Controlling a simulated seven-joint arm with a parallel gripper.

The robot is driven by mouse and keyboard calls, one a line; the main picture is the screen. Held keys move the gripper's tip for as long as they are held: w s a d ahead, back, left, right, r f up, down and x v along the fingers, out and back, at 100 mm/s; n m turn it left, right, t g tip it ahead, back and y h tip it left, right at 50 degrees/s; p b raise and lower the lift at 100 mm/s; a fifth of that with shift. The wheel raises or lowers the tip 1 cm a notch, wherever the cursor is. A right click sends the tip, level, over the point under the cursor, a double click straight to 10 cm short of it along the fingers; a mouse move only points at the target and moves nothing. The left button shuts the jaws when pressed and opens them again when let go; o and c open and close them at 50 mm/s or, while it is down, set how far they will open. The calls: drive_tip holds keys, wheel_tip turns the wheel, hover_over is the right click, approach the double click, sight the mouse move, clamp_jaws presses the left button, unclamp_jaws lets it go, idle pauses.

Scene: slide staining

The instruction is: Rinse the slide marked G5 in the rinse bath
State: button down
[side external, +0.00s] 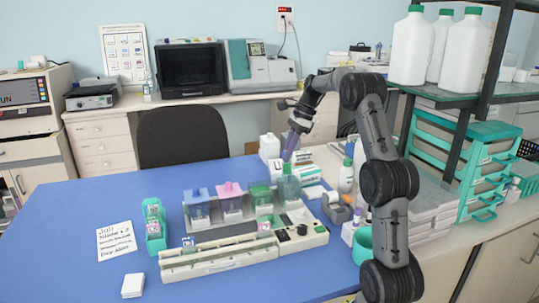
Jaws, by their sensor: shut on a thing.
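My gripper (287,159) points down over the rightmost staining bath (290,189), a clear greenish jar in the row. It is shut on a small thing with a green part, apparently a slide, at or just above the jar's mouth. Its marking is too small to read, and I cannot tell how far it is inside the jar. To the left in the row stand jars with a green top (261,192), a pink top (231,188) and a blue top (197,192). I cannot read which bath is the rinse bath. A teal slide rack (154,232) stands left of them.
A handwritten note (116,240) and a white stack (133,286) lie on the blue table at left. Bottles (346,176) stand close right of the gripper.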

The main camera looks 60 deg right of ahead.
sight(289, 175)
drive_tip(key=shift+s+d+f, duration=0.2)
drive_tip(key=shift+s+d, duration=0.1)
drive_tip(key=shift+s, duration=0.05)
drive_tip(key=shift+f, duration=4.1)
drive_tip(key=shift+r, duration=4.8)
drive_tip(key=w+a+f+n+g+h, duration=0.1)
drive_tip(key=w+a+f+n+g, duration=0.1)
drive_tip(key=w+a+n, duration=0.4)
drive_tip(key=w+a+f+n+g+h, duration=0.1)
drive_tip(key=w+a+n, duration=0.5)
drive_tip(key=a+n, duration=0.6)
drive_tip(key=w+a+f+n+g+h, duration=0.1)
drive_tip(key=w+a+f+n+g, duration=0.2)
drive_tip(key=w+a+n, duration=0.4)
drive_tip(key=a+n+g, duration=0.1)
drive_tip(key=a+n, duration=0.1)
drive_tip(key=a, duration=0.7)
drive_tip(key=shift+a+g, duration=0.3)
drive_tip(key=shift+a, duration=0.05)
